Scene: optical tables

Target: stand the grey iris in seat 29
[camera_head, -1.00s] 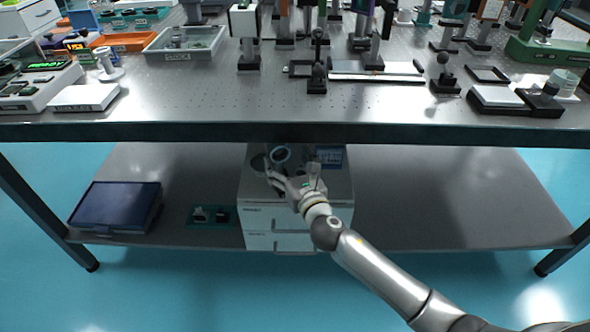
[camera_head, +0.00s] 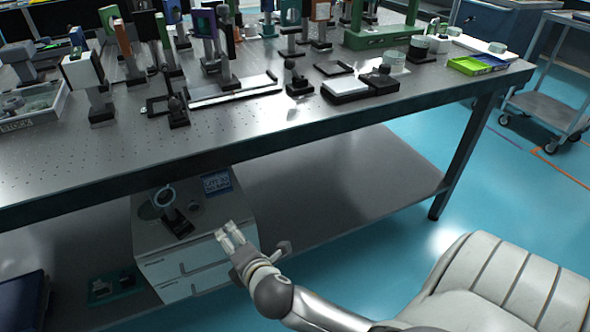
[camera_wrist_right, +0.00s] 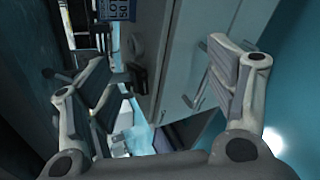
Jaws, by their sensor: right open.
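A ring-shaped optic on a short post (camera_head: 165,197), likely the grey iris, stands upright with a dark base on top of a white drawer cabinet (camera_head: 185,262) under the optical table. My right gripper (camera_head: 231,236) is in front of the cabinet, to the right of and lower than the ring, apart from it. Its fingers are spread in the right wrist view (camera_wrist_right: 165,95), with nothing between them. The cabinet front (camera_wrist_right: 185,50) shows beyond them. I cannot read a seat number 29 anywhere. My left gripper is out of view.
The table edge (camera_head: 270,142) overhangs the cabinet. The lower shelf (camera_head: 340,190) is bare to the right. Several mounted optics crowd the tabletop. A cart (camera_head: 545,108) stands at the far right.

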